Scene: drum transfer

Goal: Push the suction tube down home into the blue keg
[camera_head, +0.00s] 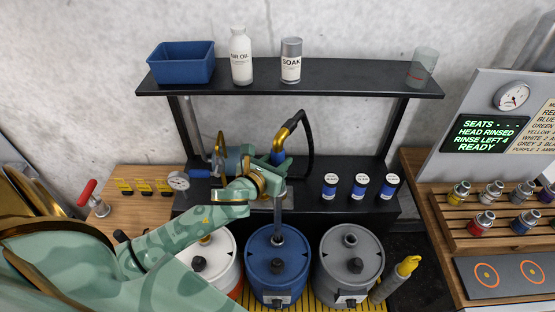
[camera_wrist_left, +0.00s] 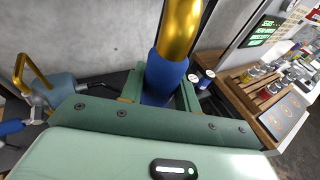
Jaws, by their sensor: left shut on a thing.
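The suction tube has a gold bend (camera_head: 283,138), a blue grip (camera_head: 278,157) and a grey lower pipe (camera_head: 278,215). A black hose runs from its top. My left gripper (camera_head: 274,178) is shut on the tube at its blue part, above the blue keg (camera_head: 272,265). The grey pipe reaches down to the neck at the back of the keg's top and looks upright. How deep it sits inside is hidden. In the left wrist view the tube's blue grip (camera_wrist_left: 166,76) stands between my fingers. My right gripper is not in view.
A white keg (camera_head: 211,255) and a grey keg (camera_head: 349,262) flank the blue one closely. Behind stands a black rack (camera_head: 330,80) with a blue bin and bottles. Blue-labelled pots (camera_head: 360,186) sit right of the tube. A sign (camera_head: 485,133) reads "SEATS", "HEAD RINSED", "RINSE LEFT 4", "READY".

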